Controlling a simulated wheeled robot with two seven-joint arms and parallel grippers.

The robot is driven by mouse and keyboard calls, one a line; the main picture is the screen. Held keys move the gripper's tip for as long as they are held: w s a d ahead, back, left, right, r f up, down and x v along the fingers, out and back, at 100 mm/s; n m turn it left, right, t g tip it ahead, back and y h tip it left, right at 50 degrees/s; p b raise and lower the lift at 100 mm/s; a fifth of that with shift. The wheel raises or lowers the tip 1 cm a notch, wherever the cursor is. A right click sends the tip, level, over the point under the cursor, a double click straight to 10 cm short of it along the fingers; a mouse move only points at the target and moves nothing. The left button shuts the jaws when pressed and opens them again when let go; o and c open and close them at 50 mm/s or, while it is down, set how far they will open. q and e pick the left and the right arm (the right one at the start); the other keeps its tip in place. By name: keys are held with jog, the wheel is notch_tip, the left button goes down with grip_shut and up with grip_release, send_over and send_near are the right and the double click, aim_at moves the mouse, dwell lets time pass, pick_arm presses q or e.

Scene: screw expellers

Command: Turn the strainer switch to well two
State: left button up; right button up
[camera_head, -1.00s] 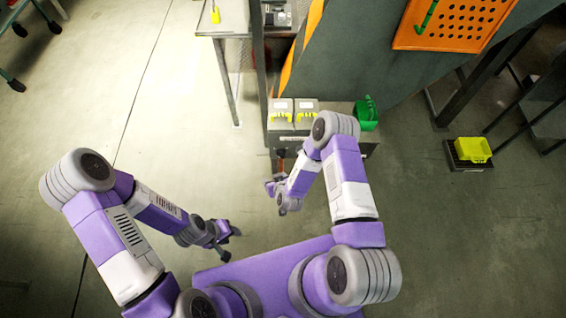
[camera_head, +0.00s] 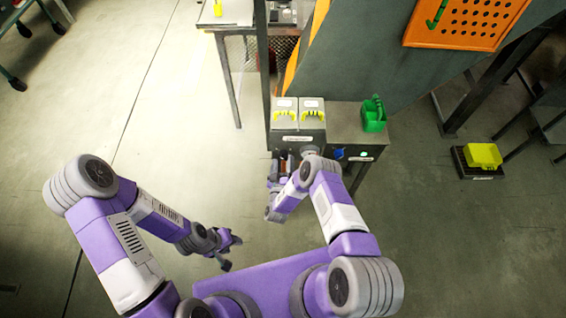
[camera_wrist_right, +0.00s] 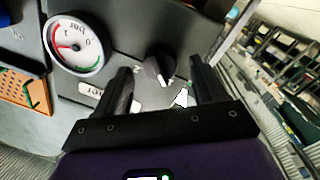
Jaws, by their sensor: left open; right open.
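A black rotary switch with a white pointer mark (camera_wrist_right: 160,70) sits on a grey panel in the right wrist view. Its pointer faces down in that picture, and small white marks (camera_wrist_right: 181,98) lie beside it. My right gripper (camera_wrist_right: 163,85) is open, its fingers on either side of the switch in the picture; contact cannot be told. A partly hidden label ending in "ner" (camera_wrist_right: 92,90) is left of the fingers. In the head view, my right gripper (camera_head: 279,168) is at the machine's front and the switch cannot be made out. My left gripper (camera_head: 231,256) is open and empty over the floor.
A round gauge (camera_wrist_right: 75,45) is beside the switch. In the head view, a grey cabinet (camera_head: 345,121) carries a green container (camera_head: 373,114) and a blue knob (camera_head: 338,153).

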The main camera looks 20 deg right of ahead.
jog(key=shift+w+d, duration=0.25)
jog(key=shift+w, duration=0.4)
jog(key=c, duration=1.1)
jog(key=shift+o, duration=0.2)
